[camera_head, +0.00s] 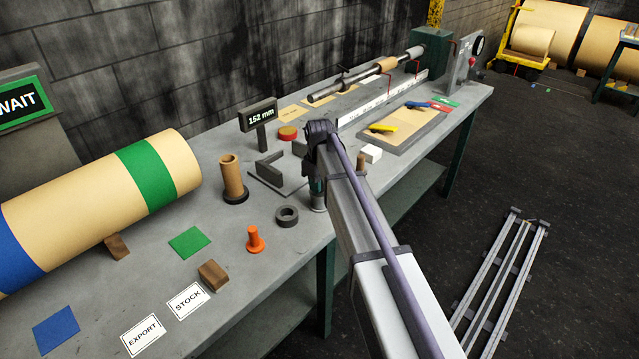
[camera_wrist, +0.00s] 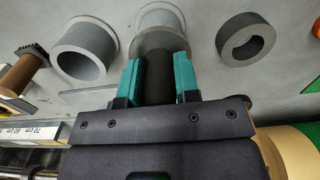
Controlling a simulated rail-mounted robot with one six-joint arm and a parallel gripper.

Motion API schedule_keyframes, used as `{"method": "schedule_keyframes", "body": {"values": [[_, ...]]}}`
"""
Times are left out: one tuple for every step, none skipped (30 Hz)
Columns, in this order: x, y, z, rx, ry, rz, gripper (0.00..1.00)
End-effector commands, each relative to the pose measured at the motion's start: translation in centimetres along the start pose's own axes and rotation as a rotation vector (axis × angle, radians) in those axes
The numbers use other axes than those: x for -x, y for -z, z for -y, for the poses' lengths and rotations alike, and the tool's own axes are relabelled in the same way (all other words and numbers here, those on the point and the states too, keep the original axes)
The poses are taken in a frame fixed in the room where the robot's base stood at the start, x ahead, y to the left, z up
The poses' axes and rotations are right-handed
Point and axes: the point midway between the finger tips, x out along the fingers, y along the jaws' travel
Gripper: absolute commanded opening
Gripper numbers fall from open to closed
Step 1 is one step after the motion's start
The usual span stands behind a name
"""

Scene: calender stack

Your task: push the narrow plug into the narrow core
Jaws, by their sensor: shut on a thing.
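My gripper (camera_wrist: 158,72) is shut on a dark round stem, which I take to be the narrow plug (camera_wrist: 158,84). A wider grey flange shows at the stem's far end. A pale grey hollow core (camera_wrist: 160,17) shows just beyond the flange; whether they touch is not clear. A second, wider hollow grey core (camera_wrist: 85,54) stands to the left. Which core is the narrow one I cannot tell for sure. In the head view my arm hides most of the gripper and plug; a grey cylinder (camera_head: 318,202) shows beside the arm's end.
A dark ring (camera_wrist: 245,40) lies to the right in the wrist view. In the head view an orange plug (camera_head: 255,240), a brown tube (camera_head: 233,176) on a dark base, a wooden block (camera_head: 213,276) and a large roll (camera_head: 85,215) stand left. A white block (camera_head: 371,153) is right.

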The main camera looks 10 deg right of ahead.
Motion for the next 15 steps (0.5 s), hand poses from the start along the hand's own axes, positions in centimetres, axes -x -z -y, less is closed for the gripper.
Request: {"method": "schedule_keyframes", "body": {"values": [[0.0, 0.0, 0.0, 0.000, 0.000, 0.000, 0.00], [0.1, 0.0, 0.0, 0.000, 0.000, 0.000, 0.00], [0.1, 0.0, 0.0, 0.000, 0.000, 0.000, 0.00], [0.1, 0.0, 0.0, 0.000, 0.000, 0.000, 0.00], [0.1, 0.0, 0.0, 0.000, 0.000, 0.000, 0.00], [0.1, 0.0, 0.0, 0.000, 0.000, 0.000, 0.00], [0.1, 0.0, 0.0, 0.000, 0.000, 0.000, 0.00], [0.1, 0.0, 0.0, 0.000, 0.000, 0.000, 0.00], [0.2, 0.0, 0.0, 0.000, 0.000, 0.000, 0.00], [0.3, 0.0, 0.0, 0.000, 0.000, 0.000, 0.00], [0.4, 0.0, 0.0, 0.000, 0.000, 0.000, 0.00], [0.6, 0.0, 0.0, 0.000, 0.000, 0.000, 0.00], [0.8, 0.0, 0.0, 0.000, 0.000, 0.000, 0.00], [1.0, 0.0, 0.0, 0.000, 0.000, 0.000, 0.00], [1.2, 0.0, 0.0, 0.000, 0.000, 0.000, 0.00]]}}
